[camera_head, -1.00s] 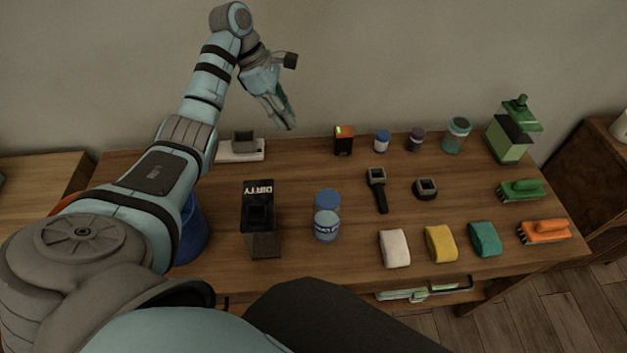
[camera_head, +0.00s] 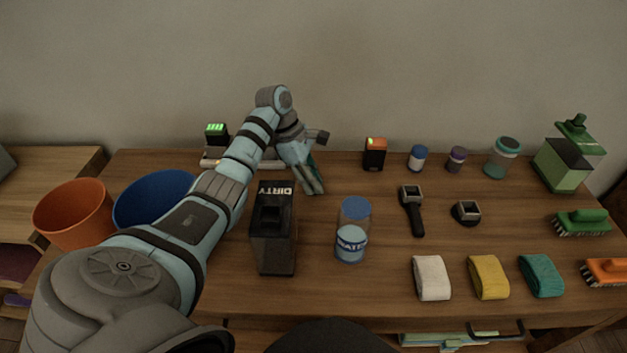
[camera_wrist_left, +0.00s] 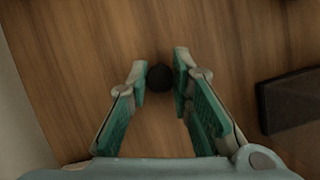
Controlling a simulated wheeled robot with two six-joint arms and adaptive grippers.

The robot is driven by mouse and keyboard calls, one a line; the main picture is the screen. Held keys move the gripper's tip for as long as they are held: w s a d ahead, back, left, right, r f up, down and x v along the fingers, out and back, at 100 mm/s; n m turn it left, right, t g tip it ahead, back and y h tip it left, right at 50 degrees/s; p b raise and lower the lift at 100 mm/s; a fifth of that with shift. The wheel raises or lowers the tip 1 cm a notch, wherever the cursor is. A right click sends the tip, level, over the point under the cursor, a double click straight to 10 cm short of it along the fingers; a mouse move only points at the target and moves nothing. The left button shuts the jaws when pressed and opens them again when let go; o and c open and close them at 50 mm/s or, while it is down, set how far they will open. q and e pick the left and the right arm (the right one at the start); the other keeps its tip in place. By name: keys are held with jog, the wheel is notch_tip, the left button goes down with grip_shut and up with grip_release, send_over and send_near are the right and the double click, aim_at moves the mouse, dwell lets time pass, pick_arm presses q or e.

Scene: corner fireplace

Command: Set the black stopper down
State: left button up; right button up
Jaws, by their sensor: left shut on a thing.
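My left gripper (camera_head: 316,191) is low near the back of the table (camera_head: 330,290), to the right of the black "DIRTY" box (camera_head: 272,255). In the left wrist view my left gripper (camera_wrist_left: 161,78) has its fingertips on both sides of the round black stopper (camera_wrist_left: 160,77), shut on it. The wood of the table (camera_wrist_left: 100,40) is below the stopper; whether they touch I cannot tell. The stopper cannot be made out in the head view. My right gripper is not in view.
A clear jar with a blue lid (camera_head: 356,208) stands right of the box. A blue bucket (camera_head: 150,190) and an orange bucket (camera_head: 72,215) are at the left. Small bottles, cloths and brushes fill the right. Bare wood lies between my gripper and the jar.

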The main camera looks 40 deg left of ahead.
pick_arm(q)
jog(key=o, duration=0.4)
jog(key=shift+f, duration=0.15)
jog(key=o, duration=0.4)
jog(key=shift+a+r, duration=0.1)
jog(key=shift+r, duration=0.4)
jog(key=p+v, duration=0.3)
jog(key=v, duration=0.8)
jog(key=shift+r+p, duration=0.25)
jog(key=shift+p, duration=0.15)
